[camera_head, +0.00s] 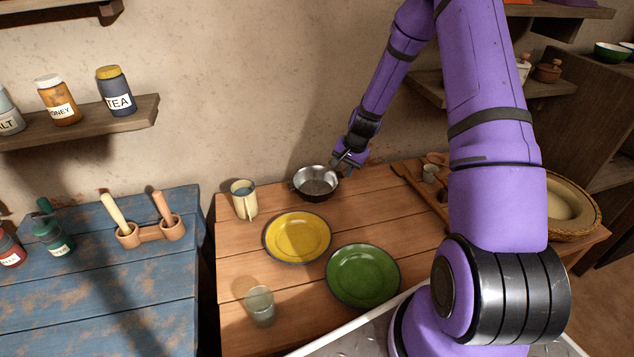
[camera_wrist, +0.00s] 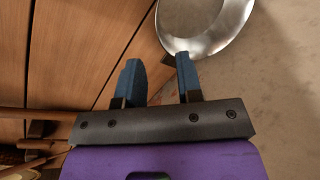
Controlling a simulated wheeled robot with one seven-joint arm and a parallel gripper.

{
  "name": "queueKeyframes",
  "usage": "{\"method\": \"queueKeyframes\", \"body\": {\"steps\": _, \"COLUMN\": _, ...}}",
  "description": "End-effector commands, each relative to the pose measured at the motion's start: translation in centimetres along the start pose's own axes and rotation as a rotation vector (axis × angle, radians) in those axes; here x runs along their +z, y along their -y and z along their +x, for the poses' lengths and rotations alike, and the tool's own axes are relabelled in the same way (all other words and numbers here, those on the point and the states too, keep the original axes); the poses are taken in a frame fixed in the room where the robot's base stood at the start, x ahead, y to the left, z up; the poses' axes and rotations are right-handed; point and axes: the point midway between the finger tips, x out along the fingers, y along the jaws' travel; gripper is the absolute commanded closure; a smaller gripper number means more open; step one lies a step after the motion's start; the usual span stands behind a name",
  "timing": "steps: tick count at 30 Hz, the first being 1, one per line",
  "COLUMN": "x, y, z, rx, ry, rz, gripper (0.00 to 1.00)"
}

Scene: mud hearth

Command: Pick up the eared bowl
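The eared bowl (camera_head: 316,182) is a silvery metal bowl with a dark outside. It stands upright on the wooden table near the wall. My gripper (camera_head: 345,162) is just behind and to the right of it, close to its rim. In the wrist view the bowl (camera_wrist: 208,22) is at the top right, partly cut off. There my gripper (camera_wrist: 160,75) has its two blue fingers apart. The right finger overlaps the bowl's rim in the picture; I cannot tell whether they touch. A small dark piece at the rim, possibly an ear, shows beside that finger.
A cream mug (camera_head: 244,200) stands left of the bowl. A yellow plate (camera_head: 297,236), a green plate (camera_head: 363,275) and a glass (camera_head: 260,306) are in front. The wall (camera_head: 270,120) is close behind.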

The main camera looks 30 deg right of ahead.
Motion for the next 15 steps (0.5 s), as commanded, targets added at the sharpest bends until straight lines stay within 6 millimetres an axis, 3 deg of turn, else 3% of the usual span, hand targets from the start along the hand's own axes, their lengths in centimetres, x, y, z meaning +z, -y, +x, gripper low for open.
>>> {"method": "queueKeyframes", "body": {"steps": 15, "x": -0.1, "y": -0.2, "z": 5.7, "rx": 0.0, "ry": 0.001, "rz": 0.007, "gripper": 0.67}}
